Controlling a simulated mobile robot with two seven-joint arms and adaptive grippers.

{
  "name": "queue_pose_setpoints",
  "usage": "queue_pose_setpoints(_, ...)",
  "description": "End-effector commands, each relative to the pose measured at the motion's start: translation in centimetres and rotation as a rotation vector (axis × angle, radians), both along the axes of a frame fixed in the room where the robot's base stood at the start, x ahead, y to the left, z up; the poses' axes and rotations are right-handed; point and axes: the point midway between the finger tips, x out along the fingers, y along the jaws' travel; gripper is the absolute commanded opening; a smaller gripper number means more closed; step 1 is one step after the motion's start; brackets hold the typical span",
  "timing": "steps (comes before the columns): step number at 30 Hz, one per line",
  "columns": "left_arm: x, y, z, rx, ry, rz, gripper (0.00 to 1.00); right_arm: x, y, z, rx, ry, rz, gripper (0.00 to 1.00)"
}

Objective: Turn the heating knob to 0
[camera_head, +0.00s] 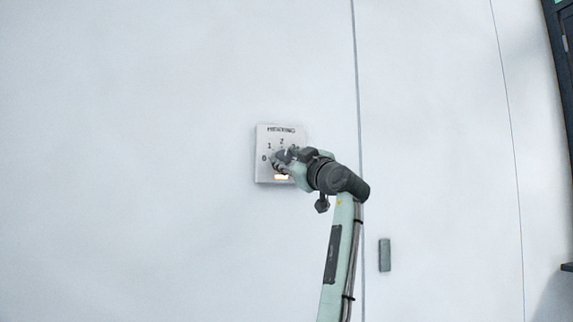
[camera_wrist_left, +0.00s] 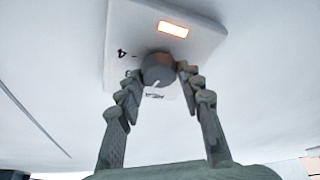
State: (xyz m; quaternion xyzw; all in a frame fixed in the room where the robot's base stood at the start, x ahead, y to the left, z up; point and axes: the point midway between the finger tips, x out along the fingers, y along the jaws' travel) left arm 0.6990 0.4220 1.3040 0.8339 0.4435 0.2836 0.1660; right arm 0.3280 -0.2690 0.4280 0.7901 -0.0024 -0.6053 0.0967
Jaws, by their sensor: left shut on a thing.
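The white heating panel (camera_head: 262,173) is on the wall in the head view, with a heading across its top, digits around the dial and an orange light (camera_head: 281,178) at its bottom. The grey round heating knob (camera_wrist_left: 158,67) shows in the left wrist view, where the panel (camera_wrist_left: 200,40) appears upside down. A short white mark on the knob points toward the heading side. My left gripper (camera_head: 279,160) is shut on the knob, one finger on each side. It hides the knob and some digits in the head view. My right gripper is not in view.
A small grey box (camera_head: 384,254) is on the wall at the lower right. Thin vertical seams run down the white wall. The wall around the panel is otherwise bare. A dark frame stands at the far right edge.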

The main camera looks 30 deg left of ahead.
Motion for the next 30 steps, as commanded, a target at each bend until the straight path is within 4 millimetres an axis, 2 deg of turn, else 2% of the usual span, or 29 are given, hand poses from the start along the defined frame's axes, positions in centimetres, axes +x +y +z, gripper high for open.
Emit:
queue_pose_setpoints(8,0.1,-0.1,0.3,-0.173,-0.199,0.0,0.07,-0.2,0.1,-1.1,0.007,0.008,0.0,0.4)
queue_pose_setpoints(17,0.1,-0.1,0.5,-0.358,-0.416,0.002,0.07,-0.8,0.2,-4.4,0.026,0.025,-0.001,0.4)
queue_pose_setpoints(24,0.2,-0.2,0.5,-0.506,-0.59,0.001,0.07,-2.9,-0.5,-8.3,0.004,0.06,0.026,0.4)
queue_pose_setpoints(30,0.1,-0.1,0.5,-0.631,-0.736,0.0,0.07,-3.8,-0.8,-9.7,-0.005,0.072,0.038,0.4)
